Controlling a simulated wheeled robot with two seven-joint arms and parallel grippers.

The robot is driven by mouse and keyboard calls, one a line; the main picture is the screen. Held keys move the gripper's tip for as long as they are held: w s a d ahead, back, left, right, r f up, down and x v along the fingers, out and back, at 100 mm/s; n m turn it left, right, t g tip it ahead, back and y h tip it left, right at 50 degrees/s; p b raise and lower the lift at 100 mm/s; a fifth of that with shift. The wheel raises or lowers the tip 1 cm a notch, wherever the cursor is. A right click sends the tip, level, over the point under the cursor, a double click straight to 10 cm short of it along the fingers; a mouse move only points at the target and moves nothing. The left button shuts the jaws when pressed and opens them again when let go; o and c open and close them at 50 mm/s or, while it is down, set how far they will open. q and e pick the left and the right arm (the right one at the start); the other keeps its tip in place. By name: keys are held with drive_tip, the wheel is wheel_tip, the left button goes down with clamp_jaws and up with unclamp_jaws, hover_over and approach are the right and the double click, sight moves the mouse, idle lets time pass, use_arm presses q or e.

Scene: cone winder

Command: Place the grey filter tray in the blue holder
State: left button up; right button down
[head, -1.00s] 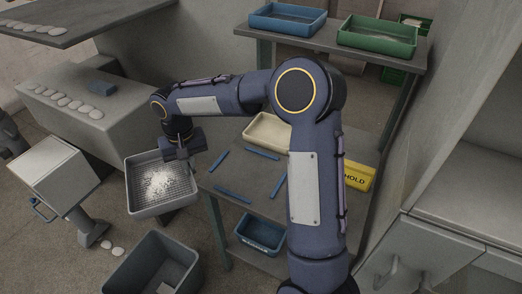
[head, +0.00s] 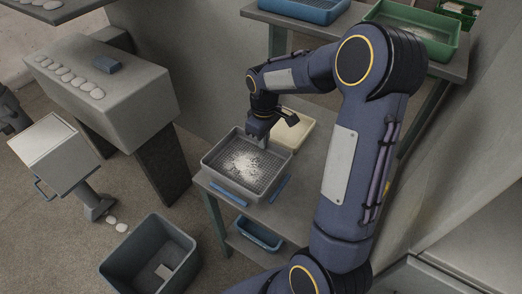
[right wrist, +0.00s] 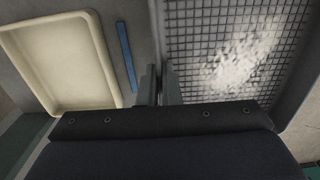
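The grey filter tray (head: 222,160) has a mesh floor with a white heap on it. It is over the side table in the head view, above or among the blue strips of the holder. One strip (head: 236,191) shows along its front edge and another (head: 279,188) at its right; the rest is covered. My right gripper (head: 259,141) is shut on the tray's far wall. In the right wrist view its fingers (right wrist: 158,86) pinch that wall, and a blue strip (right wrist: 127,56) lies apart, left of it. Whether the tray touches the table is unclear. My left gripper is out of view.
A cream tray (head: 297,130) lies just behind the filter tray. A blue bin (head: 260,233) sits on the lower shelf. A dark open bin (head: 150,262) stands on the floor. Blue and green trays (head: 412,30) are on the rear shelf.

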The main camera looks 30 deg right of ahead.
drive_tip(key=w+f+b, duration=0.1)
drive_tip(key=f, duration=0.1)
drive_tip(key=w+d+f+b, duration=0.1)
drive_tip(key=f, duration=0.1)
drive_tip(key=w+d+f+b, duration=0.1)
drive_tip(key=w, duration=0.1)
drive_tip(key=shift+d+f, duration=0.1)
drive_tip(key=shift+f, duration=0.3)
drive_tip(key=f+b, duration=0.2)
drive_tip(key=f, duration=0.1)
drive_tip(key=shift+w+f+b, duration=0.2)
drive_tip(key=shift+b, duration=0.1)
drive_tip(key=shift+r, duration=0.15)
drive_tip(key=c, duration=2)
unclamp_jaws()
drive_tip(key=shift+f, duration=0.2)
drive_tip(key=shift+c, duration=0.2)
drive_tip(key=o, duration=0.4)
drive_tip(key=shift+d+r, duration=0.1)
